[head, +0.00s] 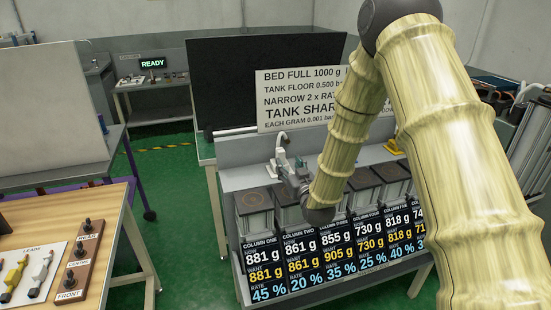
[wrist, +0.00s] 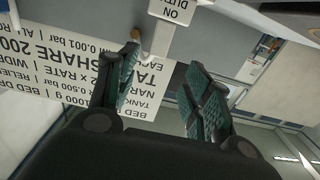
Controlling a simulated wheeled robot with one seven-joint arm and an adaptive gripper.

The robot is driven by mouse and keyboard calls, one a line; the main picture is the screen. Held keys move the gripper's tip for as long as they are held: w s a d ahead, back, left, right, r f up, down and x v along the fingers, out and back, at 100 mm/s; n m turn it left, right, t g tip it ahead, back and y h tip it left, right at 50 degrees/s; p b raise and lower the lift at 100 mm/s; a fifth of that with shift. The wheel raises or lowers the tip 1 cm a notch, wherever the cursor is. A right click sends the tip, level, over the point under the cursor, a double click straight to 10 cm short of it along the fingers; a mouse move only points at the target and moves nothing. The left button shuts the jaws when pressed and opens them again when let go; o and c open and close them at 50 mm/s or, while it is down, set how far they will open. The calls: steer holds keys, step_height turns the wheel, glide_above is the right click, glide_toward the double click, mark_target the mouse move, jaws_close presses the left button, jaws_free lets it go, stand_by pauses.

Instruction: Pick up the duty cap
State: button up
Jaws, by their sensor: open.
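I cannot single out the duty cap for certain in either view. A white label reading "ON DUTY" (wrist: 168,10) shows upside down at the top of the wrist view. A small tan peg-like piece (wrist: 136,34) is beside it, just beyond my left fingertip. My gripper (wrist: 163,64) has its two dark, teal-padded fingers spread, with nothing between them. In the head view my gripper (head: 283,156) is small, above the column one and two end of the bench. A pale hooked fitting (head: 281,138) is right by its tips; whether they touch is unclear.
Several square columns, including column one (head: 254,213), stand in a row behind number displays (head: 268,265). A white text board (head: 300,100) and black panel (head: 235,75) rise behind. A wooden table with a switch block (head: 80,262) is at left. Green floor lies between.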

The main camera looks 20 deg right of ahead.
mark_target(282, 153)
steer(key=w, duration=0.3)
steer(key=w+p, duration=0.1)
steer(key=w, duration=0.2)
steer(key=shift+w+d+r+p, duration=0.1)
steer(key=shift+w+d+p, duration=0.1)
steer(key=shift+p, duration=0.1)
steer(key=shift+w+a+p, duration=0.2)
steer(key=shift+w+p, duration=0.75)
steer(key=shift+w, duration=1.45)
jaws_close()
